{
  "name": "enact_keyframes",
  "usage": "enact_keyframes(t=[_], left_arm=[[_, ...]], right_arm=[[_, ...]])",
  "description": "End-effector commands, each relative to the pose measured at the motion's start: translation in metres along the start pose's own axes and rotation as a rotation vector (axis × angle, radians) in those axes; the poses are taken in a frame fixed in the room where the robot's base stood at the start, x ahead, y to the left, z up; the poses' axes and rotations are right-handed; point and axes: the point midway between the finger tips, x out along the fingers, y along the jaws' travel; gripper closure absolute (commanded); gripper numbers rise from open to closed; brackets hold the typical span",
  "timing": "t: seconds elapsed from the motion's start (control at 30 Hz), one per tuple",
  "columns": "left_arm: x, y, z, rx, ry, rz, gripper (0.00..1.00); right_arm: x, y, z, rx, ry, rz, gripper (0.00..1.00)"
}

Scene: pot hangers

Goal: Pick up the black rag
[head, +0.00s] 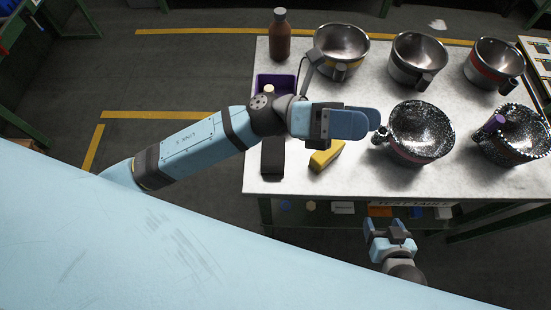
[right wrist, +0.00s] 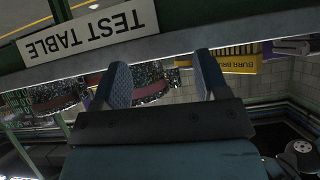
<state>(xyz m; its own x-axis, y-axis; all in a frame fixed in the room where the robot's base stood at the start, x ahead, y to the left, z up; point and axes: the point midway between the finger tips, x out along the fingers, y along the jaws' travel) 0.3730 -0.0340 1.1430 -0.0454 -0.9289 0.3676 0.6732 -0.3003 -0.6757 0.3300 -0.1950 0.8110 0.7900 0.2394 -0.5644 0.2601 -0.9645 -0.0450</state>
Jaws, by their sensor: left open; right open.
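The black rag (head: 272,158) is a dark, folded-looking rectangle lying on the left part of the white table in the head view. My left forearm passes just above it and may hide its far end. My left gripper (head: 368,119) is open, over the table to the right of the rag, with its fingers pointing right near a speckled pot. My right gripper (head: 389,228) is low, in front of the table's near edge, well right of the rag. In the right wrist view its two fingers (right wrist: 162,78) stand apart with nothing held between them. The rag does not show there.
A yellow block (head: 326,156) lies right of the rag. A purple bin (head: 276,85) and brown bottle (head: 280,38) stand behind. Several pots, including a speckled one (head: 420,133), fill the right side. The white table (head: 350,185) is bare along its front. A shelf sits below.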

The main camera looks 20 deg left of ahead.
Motion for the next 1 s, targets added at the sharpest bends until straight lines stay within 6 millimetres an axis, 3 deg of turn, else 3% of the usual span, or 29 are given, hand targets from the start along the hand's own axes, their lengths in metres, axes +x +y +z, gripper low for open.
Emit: enact_keyframes(t=[0.03, 0.17, 0.3, 0.37, 0.5, 0.6, 0.7, 0.87, 1.0], left_arm=[[0.002, 0.001, -0.018, 0.148, 0.150, -0.034, 0.02], [-0.007, 0.005, -0.061, 0.504, 0.536, -0.129, 0.02], [-0.046, 0.030, -0.093, 0.840, 0.966, -0.236, 0.02], [-0.070, 0.045, -0.099, 0.962, 1.157, -0.281, 0.02], [-0.132, 0.077, -0.088, 1.173, 1.592, -0.375, 0.02], [-0.168, 0.091, -0.068, 1.247, 1.850, -0.421, 0.02], [-0.193, 0.098, -0.049, 1.275, 2.032, -0.450, 0.02], [-0.210, 0.102, -0.037, 1.281, 2.157, -0.470, 0.02], [-0.218, 0.116, -0.049, 1.278, 2.163, -0.472, 0.02]], right_arm=[[0.007, 0.001, 0.010, 0.002, 0.000, 0.000, 0.32], [0.015, 0.001, 0.018, 0.010, 0.001, -0.001, 0.32], [0.024, -0.001, 0.028, 0.020, 0.000, -0.005, 0.32], [0.028, -0.001, 0.034, 0.023, -0.002, -0.006, 0.32], [0.037, -0.002, 0.047, 0.031, -0.009, -0.009, 0.32], [0.042, -0.003, 0.053, 0.036, -0.015, -0.011, 0.32], [0.044, -0.004, 0.054, 0.041, -0.013, -0.013, 0.32], [0.045, -0.005, 0.049, 0.046, -0.003, -0.014, 0.32], [0.044, -0.005, 0.046, 0.047, 0.002, -0.013, 0.32]])
